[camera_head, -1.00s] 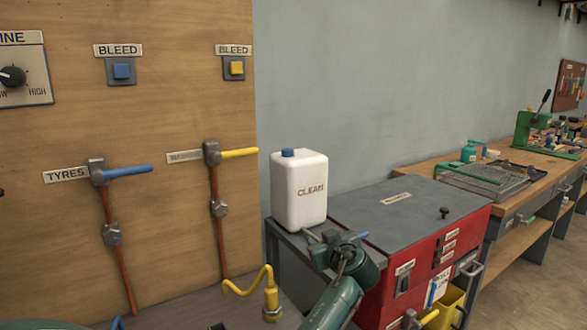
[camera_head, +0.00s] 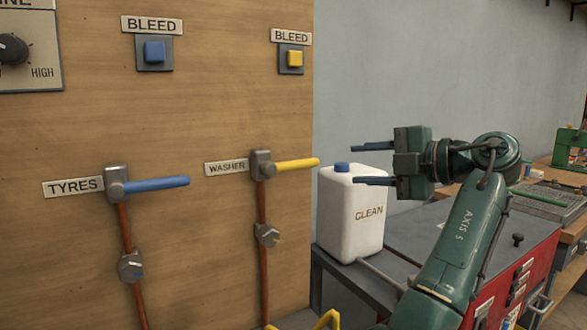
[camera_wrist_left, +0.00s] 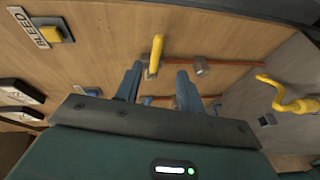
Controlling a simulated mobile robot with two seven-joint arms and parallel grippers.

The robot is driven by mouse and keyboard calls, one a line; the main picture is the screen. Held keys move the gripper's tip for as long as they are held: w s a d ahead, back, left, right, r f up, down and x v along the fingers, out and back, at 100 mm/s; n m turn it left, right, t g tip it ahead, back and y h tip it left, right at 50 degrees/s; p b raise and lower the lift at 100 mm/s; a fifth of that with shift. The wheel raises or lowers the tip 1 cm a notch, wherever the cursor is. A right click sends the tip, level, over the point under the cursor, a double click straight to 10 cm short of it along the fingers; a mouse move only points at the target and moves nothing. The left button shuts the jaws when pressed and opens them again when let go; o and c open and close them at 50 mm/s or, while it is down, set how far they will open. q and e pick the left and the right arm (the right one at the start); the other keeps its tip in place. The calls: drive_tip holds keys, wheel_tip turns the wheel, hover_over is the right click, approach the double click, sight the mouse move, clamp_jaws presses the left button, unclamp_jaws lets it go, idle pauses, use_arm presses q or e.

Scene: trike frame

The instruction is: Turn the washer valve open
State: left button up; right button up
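The lever points to the right, roughly across the pipe. My left gripper (camera_head: 354,164) is open and empty, its fingers pointing left towards the lever's tip, with a gap between. In the left wrist view the yellow lever (camera_wrist_left: 156,52) appears between and beyond the two spread fingers (camera_wrist_left: 160,70). My right gripper is not in view.
A similar TYRES valve with a blue lever (camera_head: 155,184) is on the left. BLEED buttons, blue (camera_head: 154,52) and yellow (camera_head: 294,58), are above. A white CLEAN jug (camera_head: 352,222) stands on the bench behind my gripper.

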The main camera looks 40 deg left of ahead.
sight(309, 164)
use_arm(q)
drive_tip(key=shift+n+g, duration=0.3)
drive_tip(key=shift+n, duration=0.1)
drive_tip(key=x, duration=0.6)
drive_tip(key=p+x, duration=0.1)
drive_tip(key=x, duration=0.6)
drive_tip(key=shift+s+r, duration=0.2)
drive_tip(key=shift+c, duration=0.2)
clamp_jaws()
